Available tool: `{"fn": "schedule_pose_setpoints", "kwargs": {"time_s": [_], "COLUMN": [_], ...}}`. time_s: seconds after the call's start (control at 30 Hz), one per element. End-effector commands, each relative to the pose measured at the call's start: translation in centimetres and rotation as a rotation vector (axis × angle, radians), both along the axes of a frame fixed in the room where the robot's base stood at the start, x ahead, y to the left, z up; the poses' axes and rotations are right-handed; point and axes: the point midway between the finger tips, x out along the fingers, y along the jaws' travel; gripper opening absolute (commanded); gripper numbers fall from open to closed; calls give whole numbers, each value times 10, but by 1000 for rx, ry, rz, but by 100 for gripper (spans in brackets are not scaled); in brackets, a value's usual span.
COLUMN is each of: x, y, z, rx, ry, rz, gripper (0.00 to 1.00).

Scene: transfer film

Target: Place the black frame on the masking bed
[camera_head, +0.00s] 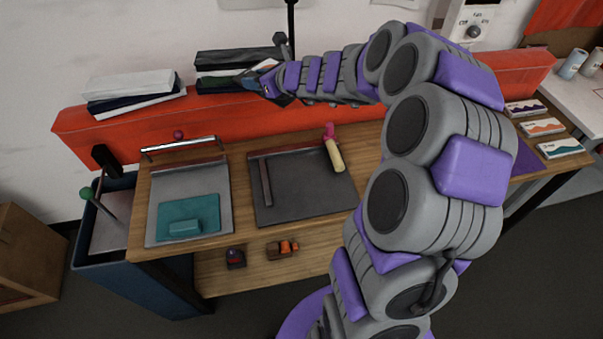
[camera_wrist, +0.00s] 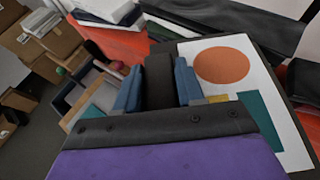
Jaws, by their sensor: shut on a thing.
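My gripper (camera_head: 272,86) is at the back of the bench, beside the dark stack on the red ledge. In the wrist view its blue fingers (camera_wrist: 158,85) are shut with a black piece between them, apparently part of the black frame (camera_wrist: 272,80). The frame has a dark rim around a white print with an orange circle and teal and yellow shapes. In the head view it shows only as a small tilted patch by the gripper. Two beds lie on the bench: a grey one (camera_head: 222,208) and a dark one (camera_head: 310,205). I cannot tell which is the masking bed.
A teal sheet (camera_head: 202,212) with a teal block lies on the grey bed. A pink-and-cream roller (camera_head: 334,152) and a bar (camera_head: 265,184) lie on the dark bed. Books (camera_head: 130,84) sit on the ledge. A blue bin (camera_head: 82,245) stands at left.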

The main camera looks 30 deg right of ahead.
Motion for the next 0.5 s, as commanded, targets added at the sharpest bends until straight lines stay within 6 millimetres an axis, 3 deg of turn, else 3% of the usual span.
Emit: {"fn": "schedule_pose_setpoints", "kwargs": {"time_s": [0.27, 0.5], "x": [10, 7], "y": [3, -12], "z": [-5, -25], "rx": [-11, -1], "ry": [1, -1], "rz": [104, 250], "gripper": [4, 4]}}
